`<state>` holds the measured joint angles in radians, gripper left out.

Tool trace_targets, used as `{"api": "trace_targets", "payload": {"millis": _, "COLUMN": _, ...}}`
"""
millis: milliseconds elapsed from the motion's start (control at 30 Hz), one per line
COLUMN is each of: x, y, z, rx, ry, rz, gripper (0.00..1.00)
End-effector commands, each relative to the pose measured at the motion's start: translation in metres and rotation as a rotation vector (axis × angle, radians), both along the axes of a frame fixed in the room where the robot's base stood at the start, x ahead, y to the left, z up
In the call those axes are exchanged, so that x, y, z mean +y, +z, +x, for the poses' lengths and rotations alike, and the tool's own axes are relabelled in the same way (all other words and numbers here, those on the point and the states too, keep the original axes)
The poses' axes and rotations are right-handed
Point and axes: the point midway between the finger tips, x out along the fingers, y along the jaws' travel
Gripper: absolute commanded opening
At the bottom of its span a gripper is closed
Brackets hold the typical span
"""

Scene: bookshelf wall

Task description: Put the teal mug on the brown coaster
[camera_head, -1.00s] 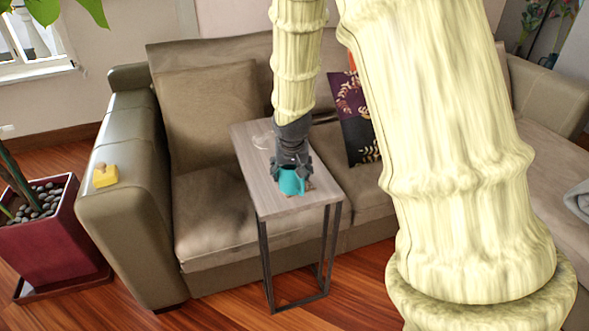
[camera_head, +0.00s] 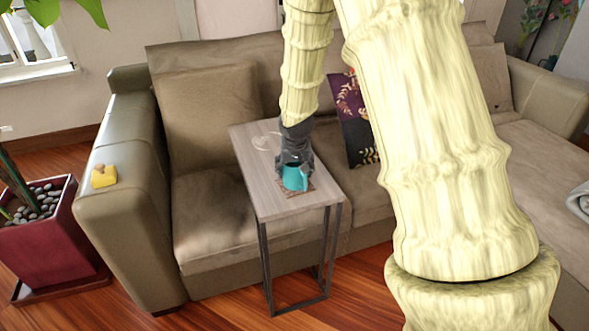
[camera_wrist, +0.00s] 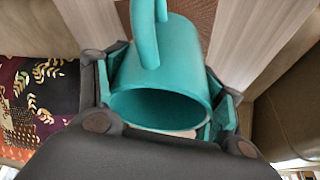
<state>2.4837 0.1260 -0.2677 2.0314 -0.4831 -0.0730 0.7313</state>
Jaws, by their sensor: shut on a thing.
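The teal mug (camera_head: 294,178) is at the small side table's near half in the head view. My gripper (camera_head: 293,166) is shut on it from behind. In the wrist view the mug (camera_wrist: 165,80) fills the middle between my gripper's fingers (camera_wrist: 165,108), with its handle toward the top. The brown coaster (camera_head: 309,188) lies on the table, partly hidden behind and under the mug. A brown patch of the coaster (camera_wrist: 192,12) also shows beyond the mug in the wrist view. I cannot tell whether the mug touches the coaster.
The narrow wooden side table (camera_head: 262,186) stands before a brown sofa (camera_head: 215,232). A clear glass object (camera_head: 266,141) lies on its far half. A yellow object (camera_head: 104,177) sits on the sofa's left armrest.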

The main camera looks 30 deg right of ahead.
Motion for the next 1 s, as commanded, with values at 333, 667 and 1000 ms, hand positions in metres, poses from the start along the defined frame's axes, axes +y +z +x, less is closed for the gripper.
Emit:
{"api": "trace_targets", "payload": {"millis": 333, "x": 0.000, "y": -0.002, "z": 0.000, "rx": 0.000, "ry": 0.001, "rz": 0.000, "gripper": 0.89}}
{"api": "trace_targets", "payload": {"millis": 667, "x": 0.000, "y": -0.001, "z": 0.000, "rx": 0.000, "ry": 0.001, "rz": 0.000, "gripper": 0.90}}
{"api": "trace_targets", "payload": {"millis": 1000, "x": 0.005, "y": 0.026, "z": -0.008, "rx": -0.003, "ry": 0.001, "rz": -0.001, "gripper": 0.90}}
